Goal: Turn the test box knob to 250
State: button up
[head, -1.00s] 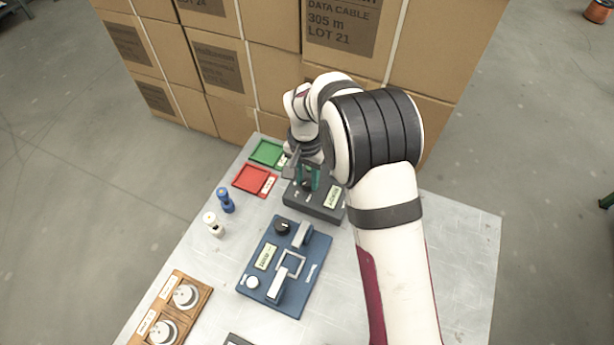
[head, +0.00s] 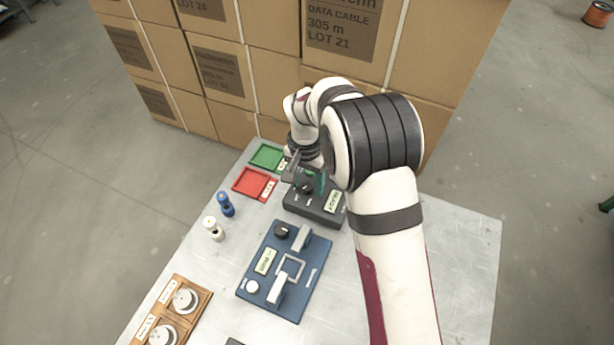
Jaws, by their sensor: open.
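The dark grey test box (head: 318,211) stands on the table below my gripper, with a pale label or display (head: 333,201) on its right side. Its black knob (head: 306,188) appears small and partly hidden near the fingers. White marks beside the knob are too small to read, so its setting cannot be told. My gripper (head: 306,179) is open over the back part of the box, one finger on each side of the knob in this view. The right finger shows a teal inner pad. Whether either finger touches the knob cannot be told.
A blue fixture (head: 314,279) with a black knob and metal blocks lies in front of the box. Green (head: 252,165) and red (head: 236,187) trays, a blue (head: 225,205) and a white peg-like part (head: 213,228) are left. A wooden holder (head: 203,291) is front left. Cartons (head: 272,75) stand behind.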

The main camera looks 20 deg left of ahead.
aim_at(306, 185)
notch_tip(306, 185, up, 16)
jog(key=shift+a, duration=0.2)
jog(key=shift+f, duration=0.1)
